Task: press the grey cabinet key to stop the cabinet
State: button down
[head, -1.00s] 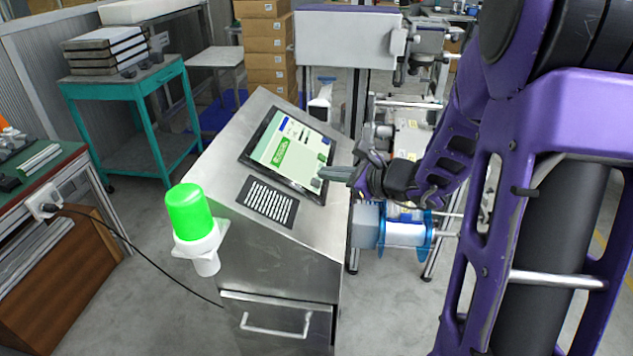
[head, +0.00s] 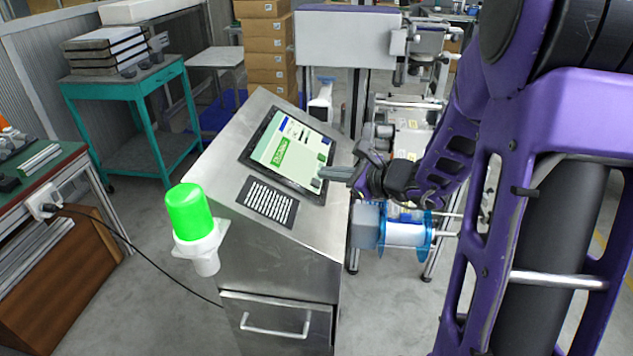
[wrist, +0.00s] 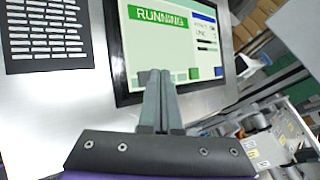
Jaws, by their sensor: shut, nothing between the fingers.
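The steel cabinet (head: 275,240) has a sloped top with a touch screen (head: 290,153), which also shows in the wrist view (wrist: 150,45). The screen shows a green RUNNING banner (wrist: 160,17). A grey key (head: 316,183) is at the screen's lower right corner in the head view, just beside my fingertips. In the wrist view my fingers hide most of that spot.
A lit green lamp (head: 190,212) is mounted on the cabinet's left side. A black slotted panel (head: 267,201) lies beside the screen. A reel machine (head: 402,232) stands close behind my gripper, to the right. A teal cart (head: 128,93) stands at the left.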

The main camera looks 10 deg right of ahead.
jog(key=shift+f, duration=0.1)
jog(key=shift+w+a+f+b, duration=0.1)
jog(key=shift+a+f+b, duration=0.15)
jog(key=shift+b, duration=0.4)
jog(key=shift+a+f+b, duration=0.2)
jog(key=shift+f+b, duration=0.25)
jog(key=shift+b, duration=0.1)
dwell(0.5)
jog(key=shift+r, duration=0.1)
jog(key=shift+d+r+p, duration=0.45)
jog(key=shift+r+p, duration=0.15)
jog(key=shift+r, duration=0.1)
jog(key=shift+r, duration=0.1)
jog(key=r+p, duration=0.1)
jog(key=d+r+p, duration=0.1)
jog(key=s+d+r+p, duration=0.1)
jog(key=r, duration=0.1)
jog(key=shift+d, duration=0.15)
dwell(0.4)
dwell(0.6)
